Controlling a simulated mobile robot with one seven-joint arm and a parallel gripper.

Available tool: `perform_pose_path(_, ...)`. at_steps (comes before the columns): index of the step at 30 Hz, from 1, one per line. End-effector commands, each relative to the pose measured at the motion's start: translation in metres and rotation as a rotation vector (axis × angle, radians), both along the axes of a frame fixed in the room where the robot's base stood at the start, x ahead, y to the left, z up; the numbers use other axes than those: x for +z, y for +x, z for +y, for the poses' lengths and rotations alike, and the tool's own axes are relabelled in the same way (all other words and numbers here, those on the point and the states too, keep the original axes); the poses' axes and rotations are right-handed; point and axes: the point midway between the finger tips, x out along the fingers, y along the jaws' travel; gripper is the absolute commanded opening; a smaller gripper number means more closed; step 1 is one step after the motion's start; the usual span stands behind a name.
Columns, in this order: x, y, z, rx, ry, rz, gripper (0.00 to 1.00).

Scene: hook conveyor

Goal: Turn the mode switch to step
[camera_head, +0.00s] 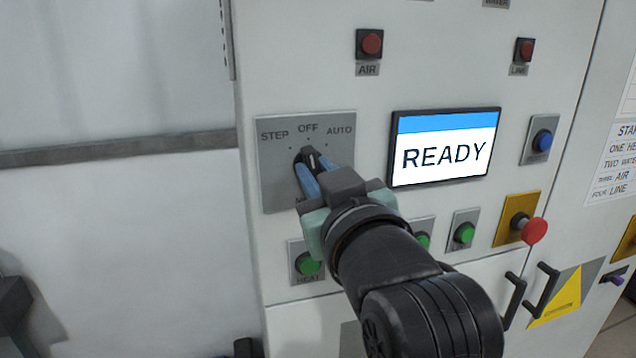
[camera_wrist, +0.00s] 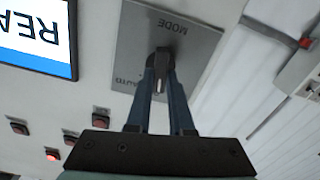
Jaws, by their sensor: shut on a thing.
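The mode switch is a black knob (camera_head: 309,156) on a grey plate (camera_head: 280,180) marked STEP at left, OFF at top and AUTO at right. The knob points up, about at OFF. My gripper (camera_head: 312,166) is shut on the knob, with one blue finger on each side. In the wrist view the picture is upside down; the knob (camera_wrist: 161,62) sits between the fingertips of my gripper (camera_wrist: 162,75), and a pale mark shows on it. MODE and AUTO can be read on the plate (camera_wrist: 190,45) there; my fingers hide the other labels.
A screen (camera_head: 444,147) right of the plate reads READY. Green buttons (camera_head: 307,264) lie below, partly behind my arm. A red mushroom button (camera_head: 535,231), a blue button (camera_head: 543,141) and black handles (camera_head: 541,290) are to the right. Red AIR (camera_head: 371,44) and LINE lamps are above.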

Motion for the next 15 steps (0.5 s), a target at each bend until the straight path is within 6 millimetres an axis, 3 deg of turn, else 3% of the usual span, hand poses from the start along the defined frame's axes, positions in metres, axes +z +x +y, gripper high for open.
perform_pose_path(15, -0.0028, -0.0008, 0.0024, 0.0, -0.407, -0.112, 0.0)
